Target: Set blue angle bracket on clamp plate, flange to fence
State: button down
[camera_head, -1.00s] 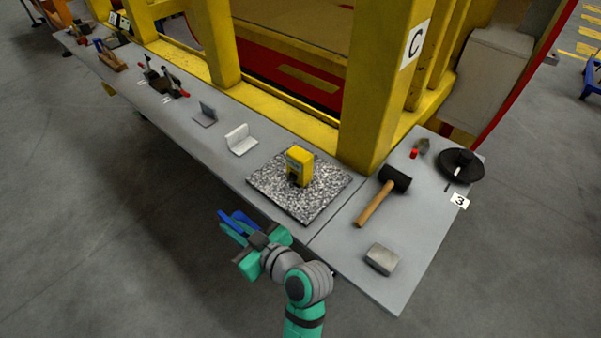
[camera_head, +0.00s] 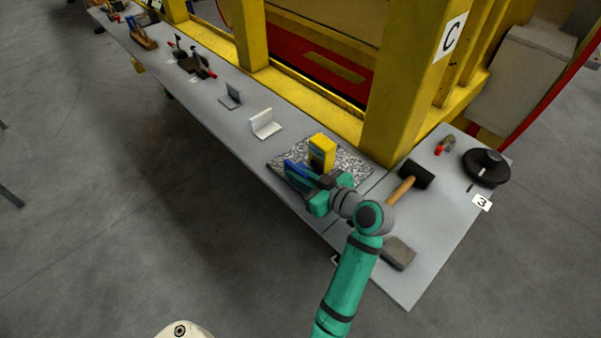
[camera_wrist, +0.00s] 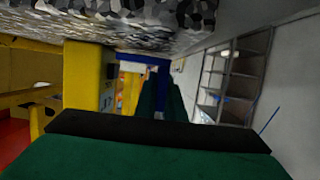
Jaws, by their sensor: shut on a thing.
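My gripper (camera_head: 305,180) is shut on the blue angle bracket (camera_head: 294,170) and holds it over the near left side of the speckled plate, left of the yellow block. Whether the bracket touches the plate I cannot tell. In the wrist view the fingers (camera_wrist: 163,92) show dark green, with a blue strip of the bracket (camera_wrist: 142,58) at their far end; most of it is hidden. A dark fixture with red-handled clamps (camera_head: 193,64), which looks like the clamp plate, stands farther left along the bench. Its fence cannot be made out.
The speckled plate (camera_head: 352,163) carries a yellow block (camera_head: 322,152). A silver bracket (camera_head: 264,124) and a dark grey bracket (camera_head: 231,96) stand farther left. A mallet (camera_head: 413,176), grey block (camera_head: 398,253) and black disc (camera_head: 486,167) lie right. Yellow posts line the back.

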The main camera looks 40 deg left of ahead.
jog(key=shift+w, duration=0.65)
jog(key=shift+f, duration=0.3)
jog(key=c, duration=1.8)
grip_release()
jog(key=shift+f, duration=0.1)
jog(key=shift+c, duration=0.2)
